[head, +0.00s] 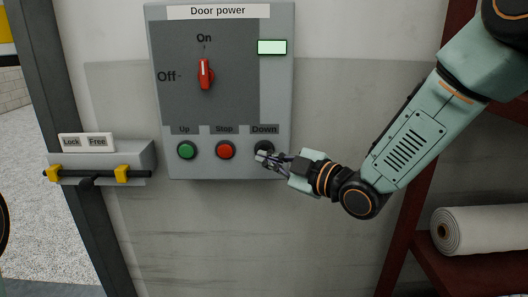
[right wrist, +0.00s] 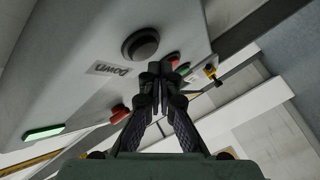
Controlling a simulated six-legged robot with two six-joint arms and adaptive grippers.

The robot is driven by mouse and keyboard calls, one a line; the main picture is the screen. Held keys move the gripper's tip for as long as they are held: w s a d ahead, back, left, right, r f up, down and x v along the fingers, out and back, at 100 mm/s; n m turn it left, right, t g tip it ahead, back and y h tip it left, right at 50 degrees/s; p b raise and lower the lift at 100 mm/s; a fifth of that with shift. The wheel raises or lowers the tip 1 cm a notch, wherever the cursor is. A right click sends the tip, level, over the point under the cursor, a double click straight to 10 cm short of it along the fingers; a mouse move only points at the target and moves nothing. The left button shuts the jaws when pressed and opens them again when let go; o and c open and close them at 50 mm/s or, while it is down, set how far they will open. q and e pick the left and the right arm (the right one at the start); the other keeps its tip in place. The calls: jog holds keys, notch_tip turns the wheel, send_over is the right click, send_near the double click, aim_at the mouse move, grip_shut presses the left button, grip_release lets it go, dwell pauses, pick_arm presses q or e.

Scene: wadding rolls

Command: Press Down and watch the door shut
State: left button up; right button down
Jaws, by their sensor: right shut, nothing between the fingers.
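The grey door power box (head: 280,100) is on the wall, with a green Up button (head: 187,150), a red Stop button (head: 225,150) and a dark Down button (head: 264,146). The red switch (head: 205,74) is upright, towards On, and the small window (head: 272,47) is lit pale green. My right gripper (head: 262,156) is shut and empty at the Down button, covering its lower part. In the right wrist view the Down button (right wrist: 141,44) stands beyond the fingertips (right wrist: 156,74); contact cannot be told. The door itself is not clearly seen. My left gripper is out of view.
A lock rail with yellow clamps (head: 121,174) and a Lock/Free label is left of the box, by a dark post (head: 52,90). Gravel ground (head: 40,220) shows through the opening at far left. A white roll (head: 485,230) lies on the dark red rack at right.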

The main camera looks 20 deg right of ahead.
jog(key=shift+w+d, duration=0.1)
jog(key=shift+w, duration=0.05)
jog(key=shift+w, duration=0.3)
